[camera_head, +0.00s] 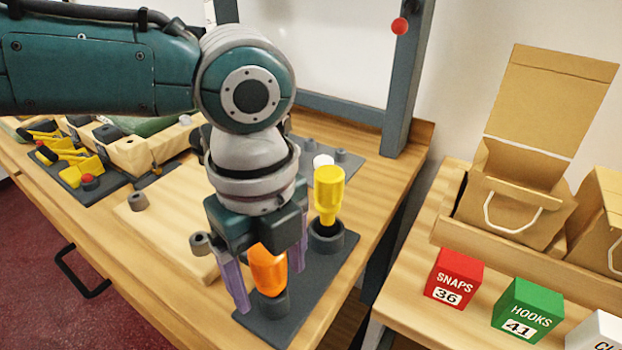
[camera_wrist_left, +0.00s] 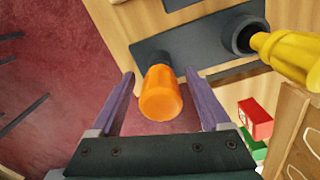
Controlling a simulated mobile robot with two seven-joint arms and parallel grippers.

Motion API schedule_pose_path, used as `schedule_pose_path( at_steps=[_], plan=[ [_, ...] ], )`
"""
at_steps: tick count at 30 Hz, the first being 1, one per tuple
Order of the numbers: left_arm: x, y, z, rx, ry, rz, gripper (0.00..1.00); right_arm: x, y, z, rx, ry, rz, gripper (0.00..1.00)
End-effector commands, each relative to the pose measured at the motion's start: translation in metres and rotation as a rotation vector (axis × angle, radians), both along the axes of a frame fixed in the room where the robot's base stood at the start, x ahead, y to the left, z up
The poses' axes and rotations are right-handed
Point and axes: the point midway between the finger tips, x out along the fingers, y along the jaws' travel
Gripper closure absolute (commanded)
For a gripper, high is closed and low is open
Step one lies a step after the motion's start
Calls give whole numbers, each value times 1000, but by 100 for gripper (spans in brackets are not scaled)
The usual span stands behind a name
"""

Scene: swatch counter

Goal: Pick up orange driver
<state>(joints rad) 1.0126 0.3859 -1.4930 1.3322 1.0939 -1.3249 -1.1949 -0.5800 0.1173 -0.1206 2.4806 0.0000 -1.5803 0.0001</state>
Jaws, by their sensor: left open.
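The orange driver (camera_head: 268,272) stands upright in a dark round holder (camera_head: 273,304) on a grey plate, its handle up. My left gripper (camera_head: 268,287) points down over it, open, with one purple finger on each side of the handle. In the left wrist view the orange driver (camera_wrist_left: 161,95) lies between the two spread fingers of the left gripper (camera_wrist_left: 165,85), with a gap visible on both sides. I cannot tell whether either finger touches it in the head view. My right gripper is not in view.
A yellow driver (camera_head: 328,192) stands in a holder just behind and right of the orange one; it also shows in the left wrist view (camera_wrist_left: 290,55). A red box (camera_head: 454,279) and a green box (camera_head: 528,310) sit on the right counter by paper bags. A wooden board (camera_head: 165,215) lies left.

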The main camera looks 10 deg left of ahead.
Motion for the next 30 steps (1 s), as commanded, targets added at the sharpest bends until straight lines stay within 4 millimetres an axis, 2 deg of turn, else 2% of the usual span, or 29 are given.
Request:
schedule_pose_path(
  at_steps=[7,27,28,30],
  plan=[
    [0,0,-2,0,0,0,21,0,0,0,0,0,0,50],
    [0,0,-1,0,0,1,96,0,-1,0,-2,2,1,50],
    [0,0,-1,0,0,1,99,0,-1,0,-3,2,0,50],
    [0,0,-1,-1,-1,1,100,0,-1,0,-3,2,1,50]
  ],
)
